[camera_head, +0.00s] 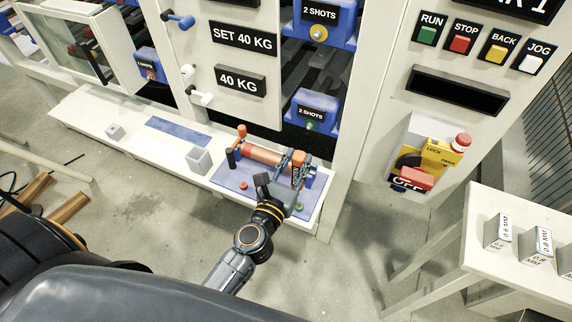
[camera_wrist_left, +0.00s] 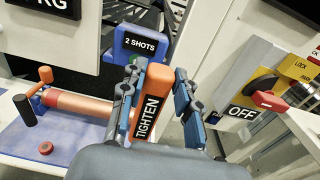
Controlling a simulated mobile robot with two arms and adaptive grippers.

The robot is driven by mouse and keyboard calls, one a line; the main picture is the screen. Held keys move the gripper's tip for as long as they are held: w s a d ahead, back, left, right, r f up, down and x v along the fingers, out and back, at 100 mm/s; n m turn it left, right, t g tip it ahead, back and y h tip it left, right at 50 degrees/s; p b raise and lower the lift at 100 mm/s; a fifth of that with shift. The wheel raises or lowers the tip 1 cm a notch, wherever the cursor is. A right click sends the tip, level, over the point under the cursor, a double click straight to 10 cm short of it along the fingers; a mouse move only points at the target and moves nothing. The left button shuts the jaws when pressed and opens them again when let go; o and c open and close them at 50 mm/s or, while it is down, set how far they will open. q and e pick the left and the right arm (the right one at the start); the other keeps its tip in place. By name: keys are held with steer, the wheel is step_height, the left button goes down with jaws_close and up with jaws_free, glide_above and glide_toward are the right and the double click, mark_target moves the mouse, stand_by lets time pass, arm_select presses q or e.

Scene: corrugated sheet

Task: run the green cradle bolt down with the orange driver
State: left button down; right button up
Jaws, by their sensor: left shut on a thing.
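The orange driver (camera_head: 298,160), labelled TIGHTEN in the left wrist view (camera_wrist_left: 154,95), stands roughly upright in my left gripper (camera_head: 295,180). The gripper's two fingers, also in the left wrist view (camera_wrist_left: 155,82), are shut on it from both sides. A blue cradle (camera_head: 316,101) labelled 2 SHOTS is just above and behind the driver, with the green bolt (camera_head: 310,125) at its lower front. My right gripper is out of view.
An orange cylindrical tool (camera_head: 262,153) lies on the blue mat (camera_head: 232,177), beside a red cap (camera_head: 243,184). Another blue cradle (camera_head: 322,12) with a yellow bolt is higher up. A post stands right of the green bolt. A switch panel (camera_head: 425,158) is further right.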

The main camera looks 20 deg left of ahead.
arm_select(q)
steer(key=shift+w+d, duration=0.25)
steer(key=shift+d, duration=0.1)
steer(key=shift+w, duration=0.1)
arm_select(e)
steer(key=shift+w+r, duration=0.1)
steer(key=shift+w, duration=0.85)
arm_select(q)
steer(key=shift+f+b, duration=0.3)
steer(key=shift+f, duration=0.05)
steer(key=shift+f+b, duration=0.6)
steer(key=shift+f, duration=0.05)
step_height(320, 180, down, 4)
steer(key=b, duration=0.4)
steer(key=shift+f, duration=0.1)
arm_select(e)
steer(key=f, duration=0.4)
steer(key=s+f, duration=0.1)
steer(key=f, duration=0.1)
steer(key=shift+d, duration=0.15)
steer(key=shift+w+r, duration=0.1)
